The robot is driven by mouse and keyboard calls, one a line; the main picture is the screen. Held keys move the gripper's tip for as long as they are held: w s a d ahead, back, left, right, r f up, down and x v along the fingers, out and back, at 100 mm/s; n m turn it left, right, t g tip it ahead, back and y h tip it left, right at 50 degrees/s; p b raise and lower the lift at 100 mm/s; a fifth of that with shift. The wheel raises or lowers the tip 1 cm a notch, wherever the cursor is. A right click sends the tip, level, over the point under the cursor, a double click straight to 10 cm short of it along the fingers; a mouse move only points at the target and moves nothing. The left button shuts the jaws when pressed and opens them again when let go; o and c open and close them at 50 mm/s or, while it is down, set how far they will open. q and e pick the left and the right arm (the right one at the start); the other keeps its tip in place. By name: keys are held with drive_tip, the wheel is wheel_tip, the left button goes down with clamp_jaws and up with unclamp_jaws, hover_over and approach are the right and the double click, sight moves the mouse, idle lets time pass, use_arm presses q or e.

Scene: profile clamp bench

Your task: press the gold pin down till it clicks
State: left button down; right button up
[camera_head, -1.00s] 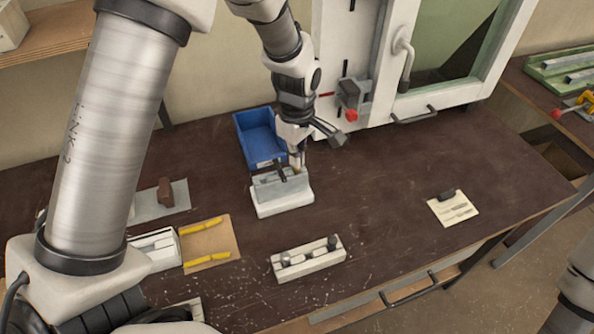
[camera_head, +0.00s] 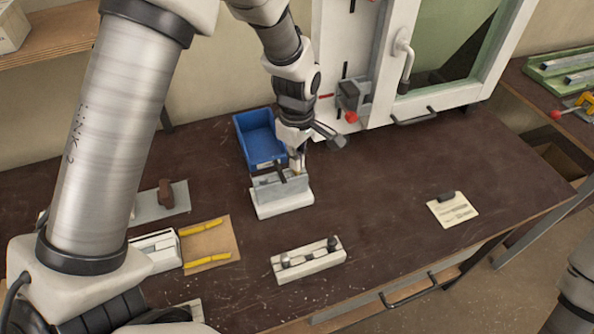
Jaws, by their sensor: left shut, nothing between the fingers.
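My left gripper (camera_head: 297,172) is shut and points down at the right end of a grey metal clamp block on a white base (camera_head: 283,208). Its fingertips are at the top of the block, where a small gold spot, likely the gold pin (camera_head: 298,172), barely shows beside them. Whether the fingertips touch the pin is too small to tell. A dark bar (camera_head: 281,171) stands on the block just left of the fingers. My right gripper is not in view; only part of my right arm shows at the right edge.
A blue bin (camera_head: 259,138) stands behind the block. A white holder with knobs (camera_head: 308,261) lies in front. Yellow strips on a brown board (camera_head: 208,243) and a grey plate with a brown block (camera_head: 160,204) lie left. A card (camera_head: 452,210) lies right; the table between is clear.

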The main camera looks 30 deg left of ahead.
use_arm(q)
wheel_tip(320, 180, up, 7)
drive_tip(key=p, duration=0.6)
drive_tip(key=shift+f, duration=0.1)
drive_tip(key=shift+f, duration=0.1)
